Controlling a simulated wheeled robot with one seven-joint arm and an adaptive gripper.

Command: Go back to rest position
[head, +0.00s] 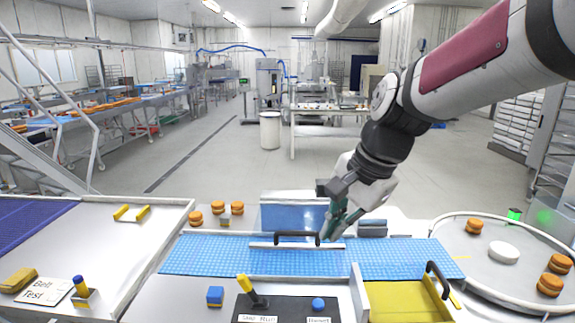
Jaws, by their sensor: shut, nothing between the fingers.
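My gripper (335,222) hangs from my arm near the middle of the picture, above the far side of the blue belt (205,256). It is shut and holds nothing. Close to its left in the picture is a black handle (297,235) standing over the belt. I cannot tell whether the fingertips touch anything below them.
Filled rounds (217,207) stand left behind the belt. A round table (450,228) at right carries several rounds and a white disc (503,252). Air above the belt's left is free.

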